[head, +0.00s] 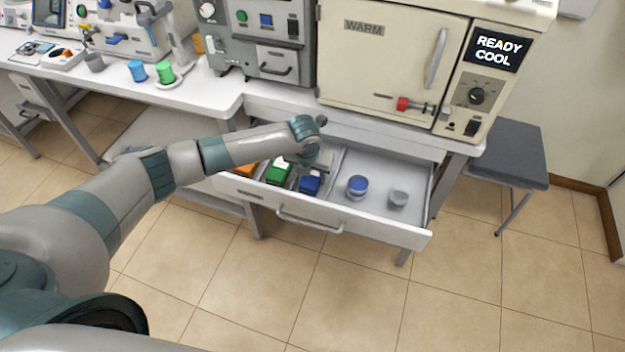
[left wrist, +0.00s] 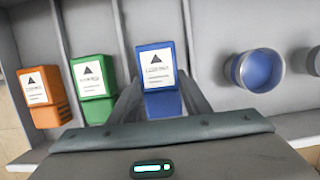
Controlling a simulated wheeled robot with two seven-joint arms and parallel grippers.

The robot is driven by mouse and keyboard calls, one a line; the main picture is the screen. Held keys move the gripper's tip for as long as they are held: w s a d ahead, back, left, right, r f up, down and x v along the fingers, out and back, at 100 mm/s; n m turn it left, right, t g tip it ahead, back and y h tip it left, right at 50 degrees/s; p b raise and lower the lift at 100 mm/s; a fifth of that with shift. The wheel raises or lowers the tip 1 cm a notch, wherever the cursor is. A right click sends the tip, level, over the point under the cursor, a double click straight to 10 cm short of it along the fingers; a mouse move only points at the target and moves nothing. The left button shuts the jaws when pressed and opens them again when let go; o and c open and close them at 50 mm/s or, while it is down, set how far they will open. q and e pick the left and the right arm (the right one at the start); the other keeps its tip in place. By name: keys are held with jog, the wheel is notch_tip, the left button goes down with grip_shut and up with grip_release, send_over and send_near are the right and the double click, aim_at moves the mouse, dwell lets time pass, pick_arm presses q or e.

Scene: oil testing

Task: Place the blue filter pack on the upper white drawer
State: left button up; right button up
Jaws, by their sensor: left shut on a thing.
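The blue filter pack (left wrist: 158,68) stands between the two fingers of my left gripper (left wrist: 160,90) in the left wrist view, its white label facing the camera. In the head view the blue pack (head: 310,182) is inside the open white drawer (head: 385,226), and my left gripper (head: 312,168) is over it. My left gripper is shut on the pack. The wrist partly hides the pack and the fingertips in the head view. My right gripper is in neither view.
A green pack (left wrist: 92,85) and an orange pack (left wrist: 42,95) stand left of the blue one. A blue cup (head: 357,186) and a grey cup (head: 397,199) sit in the drawer's right compartment. The oven (head: 380,60) and counter edge (head: 350,132) lie above and behind.

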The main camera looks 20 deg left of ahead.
aim_at(310, 182)
pick_arm(q)
jog(key=shift+f, duration=0.2)
jog(key=shift+f, duration=0.1)
jog(key=o, duration=0.9)
jog(key=shift+c, duration=0.2)
jog(key=shift+r, duration=0.2)
jog(key=b+v, duration=0.1)
jog(key=v, duration=0.9)
jog(key=shift+d+r+b, duration=0.1)
jog(key=shift+r+b, duration=0.2)
jog(key=shift+s+r, duration=0.2)
jog(key=shift+r, duration=0.45)
